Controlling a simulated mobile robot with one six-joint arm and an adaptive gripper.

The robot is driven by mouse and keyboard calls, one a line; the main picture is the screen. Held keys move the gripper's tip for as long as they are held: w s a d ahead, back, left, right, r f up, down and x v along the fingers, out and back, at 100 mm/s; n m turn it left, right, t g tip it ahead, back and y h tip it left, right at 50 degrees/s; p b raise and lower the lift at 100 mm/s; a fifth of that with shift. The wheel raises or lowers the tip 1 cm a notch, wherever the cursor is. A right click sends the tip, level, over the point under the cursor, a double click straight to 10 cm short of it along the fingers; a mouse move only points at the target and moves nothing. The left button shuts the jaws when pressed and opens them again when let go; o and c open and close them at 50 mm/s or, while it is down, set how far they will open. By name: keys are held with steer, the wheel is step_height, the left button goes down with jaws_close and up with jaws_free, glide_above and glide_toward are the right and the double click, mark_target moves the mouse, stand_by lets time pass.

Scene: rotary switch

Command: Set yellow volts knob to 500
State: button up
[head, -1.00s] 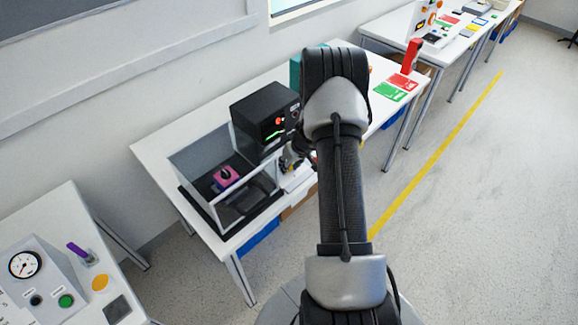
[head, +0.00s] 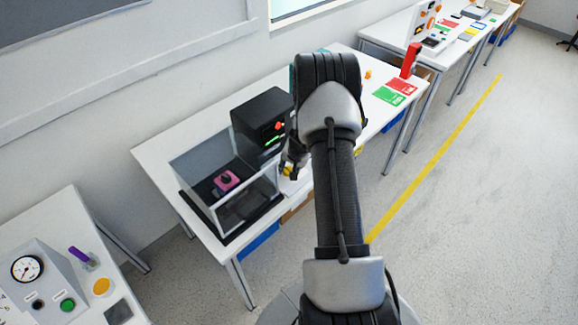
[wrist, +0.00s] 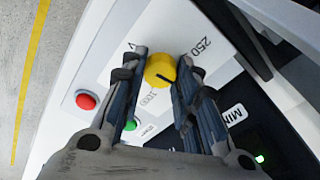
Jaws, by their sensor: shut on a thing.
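The yellow knob (wrist: 160,69) is a round cap with a black pointer line on a white panel (wrist: 212,18). In the wrist view its line points down and slightly right, away from the printed "250" at the upper right. A "500" mark is not readable; other print by the knob is faint or partly covered. My gripper (wrist: 160,72) is shut on the yellow knob, one finger on each side. In the head view, my gripper (head: 291,163) is at the bench's front edge, with a bit of yellow beside it and the panel mostly hidden.
A red button (wrist: 87,101) and a green button (wrist: 130,124) are on the panel near my left finger. A black box (head: 263,118) and a clear-walled enclosure (head: 205,165) holding a pink block (head: 226,182) stand on the bench beside my gripper.

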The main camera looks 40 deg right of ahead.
steer(key=shift+m+p, duration=0.35)
steer(key=shift+m, duration=0.25)
steer(key=o, duration=1.1)
steer(key=shift+c, duration=0.2)
steer(key=v, duration=1.2)
steer(key=shift+w, duration=0.1)
